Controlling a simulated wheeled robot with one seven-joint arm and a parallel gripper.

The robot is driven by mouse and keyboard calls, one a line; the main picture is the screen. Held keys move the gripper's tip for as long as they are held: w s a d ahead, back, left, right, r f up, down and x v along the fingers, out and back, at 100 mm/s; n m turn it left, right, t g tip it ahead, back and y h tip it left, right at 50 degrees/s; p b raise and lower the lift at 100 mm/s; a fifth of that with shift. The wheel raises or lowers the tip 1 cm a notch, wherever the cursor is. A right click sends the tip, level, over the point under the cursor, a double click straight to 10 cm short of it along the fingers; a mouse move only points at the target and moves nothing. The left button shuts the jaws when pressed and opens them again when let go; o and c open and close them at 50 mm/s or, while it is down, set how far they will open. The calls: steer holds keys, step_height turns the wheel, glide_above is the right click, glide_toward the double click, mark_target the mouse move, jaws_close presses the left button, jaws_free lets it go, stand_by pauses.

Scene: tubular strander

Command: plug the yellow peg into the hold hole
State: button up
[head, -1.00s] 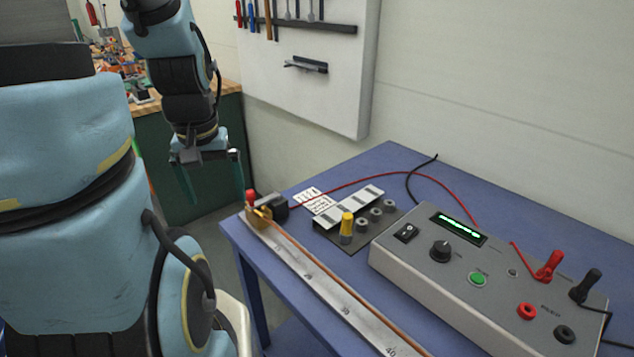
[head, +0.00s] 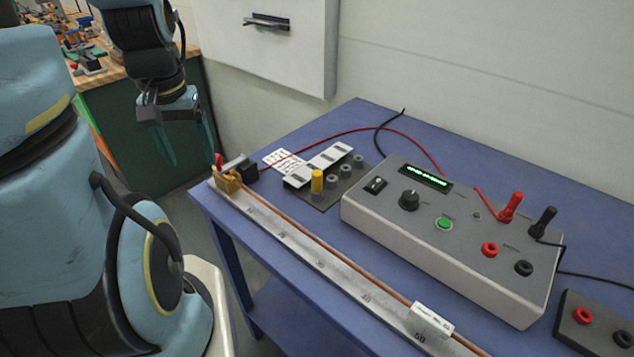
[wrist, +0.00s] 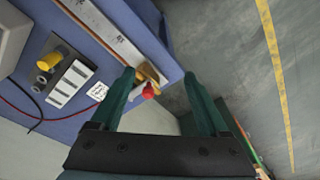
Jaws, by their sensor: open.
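The yellow peg (head: 317,181) stands upright at the near-left end of a row of grey round sockets (head: 345,170) on a dark plate. It also shows in the wrist view (wrist: 64,58) at the left. White label strips (head: 328,155) lie behind the row, but their writing is too small to read, so I cannot tell which is the hold hole. My gripper (head: 189,158) is open and empty, off the table's left corner and left of the peg.
A long ruler beam (head: 290,250) with a copper rod runs along the blue table's front edge. A grey meter box (head: 450,235) with knobs, plugs and sockets stands right of the peg plate. Red and black cables cross the table behind.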

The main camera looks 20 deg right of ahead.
steer(key=d+m, duration=0.3)
steer(key=d, duration=0.1)
steer(key=w+d+m+b, duration=0.1)
steer(key=d+m, duration=0.3)
steer(key=d+m+b, duration=0.1)
steer(key=d+m, duration=0.3)
steer(key=shift+w+f+g, duration=0.2)
steer(key=shift+f+g, duration=0.2)
steer(key=shift+c, duration=1)
steer(key=s+d+m, duration=0.1)
steer(key=d+m, duration=0.2)
steer(key=s+d+m+b, duration=0.1)
steer(key=d+m, duration=0.3)
steer(key=s+d+m+b, duration=0.1)
steer(key=d+m, duration=0.2)
steer(key=d, duration=0.1)
steer(key=shift+r+m+g, duration=0.3)
steer(key=shift+r, duration=0.1)
steer(key=shift+s+d+m, duration=0.15)
steer(key=shift+d+m, duration=0.1)
steer(key=shift+m, duration=0.15)
glide_above(317, 172)
steer(key=f, duration=0.4)
steer(key=shift+s+f, duration=0.3)
steer(key=shift+w+f+p, duration=0.2)
steer(key=shift+f+p, duration=0.65)
steer(key=shift+f, duration=2.2)
jaws_close()
